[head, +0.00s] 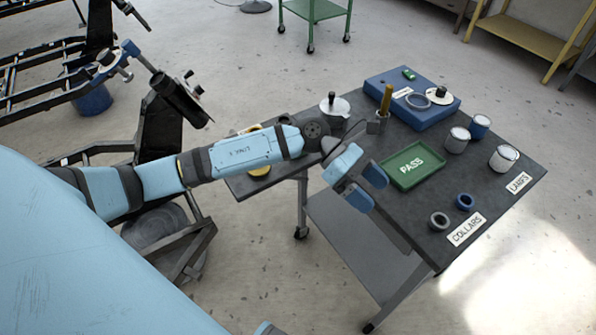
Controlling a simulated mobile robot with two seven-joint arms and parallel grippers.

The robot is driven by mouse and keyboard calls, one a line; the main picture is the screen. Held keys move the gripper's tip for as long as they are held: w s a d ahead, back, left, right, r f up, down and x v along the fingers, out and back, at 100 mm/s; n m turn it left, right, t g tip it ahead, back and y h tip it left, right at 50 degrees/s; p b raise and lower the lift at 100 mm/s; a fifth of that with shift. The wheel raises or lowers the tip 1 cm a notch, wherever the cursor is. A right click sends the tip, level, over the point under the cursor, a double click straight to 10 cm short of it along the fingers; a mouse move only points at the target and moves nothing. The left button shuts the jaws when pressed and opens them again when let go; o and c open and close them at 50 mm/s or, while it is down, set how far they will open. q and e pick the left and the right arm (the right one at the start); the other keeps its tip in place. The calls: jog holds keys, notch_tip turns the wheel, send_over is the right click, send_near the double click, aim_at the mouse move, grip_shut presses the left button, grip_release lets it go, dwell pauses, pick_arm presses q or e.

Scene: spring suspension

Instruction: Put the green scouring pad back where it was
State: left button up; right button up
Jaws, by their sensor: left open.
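A small green piece (408,74) lies on the far part of the blue raised block (385,84) at the back of the dark table. It may be the scouring pad, but it is too small to tell its texture. A green tray marked PASS (390,178) lies on the table and looks empty. My left gripper (367,187) is open and empty over the table's near edge, just left of the green tray. Its arm comes in from the left and hides part of the table. My right gripper is not in view.
A yellow round thing (259,170) is partly behind my arm. Bare tabletop lies between tray and cans.

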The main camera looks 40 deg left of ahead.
pick_arm(q)
jog(key=s+d+r+n+t+h, duration=0.2)
jog(key=d+n+t+h, duration=0.3)
jog(key=n, duration=0.6)
jog(key=s+a+f+n+t+y, duration=0.2)
jog(key=a+f+n+t+y, duration=0.3)
jog(key=n, duration=0.9)
jog(key=s+a+f+n+t+y, duration=0.2)
jog(key=a+f+n+t+y, duration=0.4)
jog(key=n, duration=0.9)
jog(key=s+f+n+g+y, duration=0.4)
jog(key=s+f+n, duration=0.5)
jog(key=s, duration=0.1)
jog(key=shift+s+a+f+n, duration=0.2)
jog(key=shift+f+n, duration=0.1)
jog(key=shift+n, duration=0.1)
